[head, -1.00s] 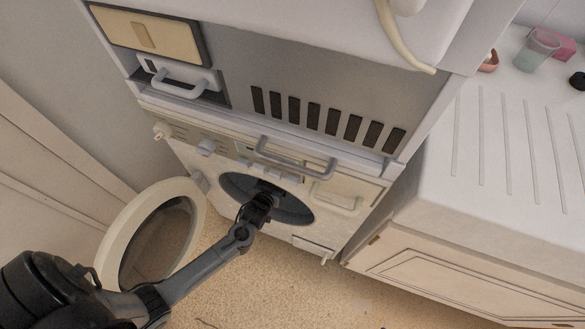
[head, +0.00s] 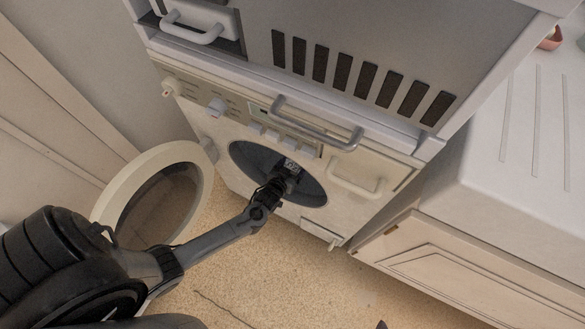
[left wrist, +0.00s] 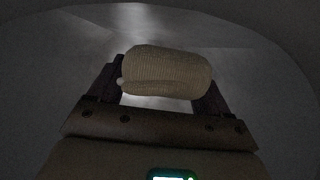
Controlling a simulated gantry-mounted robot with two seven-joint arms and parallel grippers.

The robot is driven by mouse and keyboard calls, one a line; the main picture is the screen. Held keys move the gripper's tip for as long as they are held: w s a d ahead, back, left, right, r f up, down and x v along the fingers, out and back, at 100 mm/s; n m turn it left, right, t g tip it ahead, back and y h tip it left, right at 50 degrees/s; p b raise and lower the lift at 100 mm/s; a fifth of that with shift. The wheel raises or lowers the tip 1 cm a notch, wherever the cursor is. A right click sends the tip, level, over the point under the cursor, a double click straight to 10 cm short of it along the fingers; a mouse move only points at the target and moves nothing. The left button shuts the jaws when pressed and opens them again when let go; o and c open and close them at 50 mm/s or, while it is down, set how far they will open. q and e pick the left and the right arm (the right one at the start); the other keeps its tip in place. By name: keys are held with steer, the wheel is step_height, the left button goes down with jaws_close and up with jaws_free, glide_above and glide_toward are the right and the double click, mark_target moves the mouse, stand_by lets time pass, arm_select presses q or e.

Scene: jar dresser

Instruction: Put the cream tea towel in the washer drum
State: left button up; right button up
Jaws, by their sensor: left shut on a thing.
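The washer (head: 221,125) stands with its round door (head: 107,197) swung open to the left. My left gripper (head: 290,167) reaches through the opening into the dark drum (head: 312,190). In the left wrist view my left gripper (left wrist: 162,92) is shut on the rolled cream tea towel (left wrist: 168,72), which sits between its two fingers. Grey drum walls (left wrist: 60,60) surround the towel there, and it appears held clear of them. In the head view I cannot make out the towel inside the opening.
A vented appliance (head: 400,50) is above the washer. A white counter over a cabinet (head: 480,255) stands at the right. The speckled floor (head: 255,280) is clear.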

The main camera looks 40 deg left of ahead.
arm_select(q)
steer(key=shift+f, duration=0.1)
steer(key=shift+w+f, duration=0.1)
steer(key=shift+f, duration=0.4)
steer(key=o, duration=1)
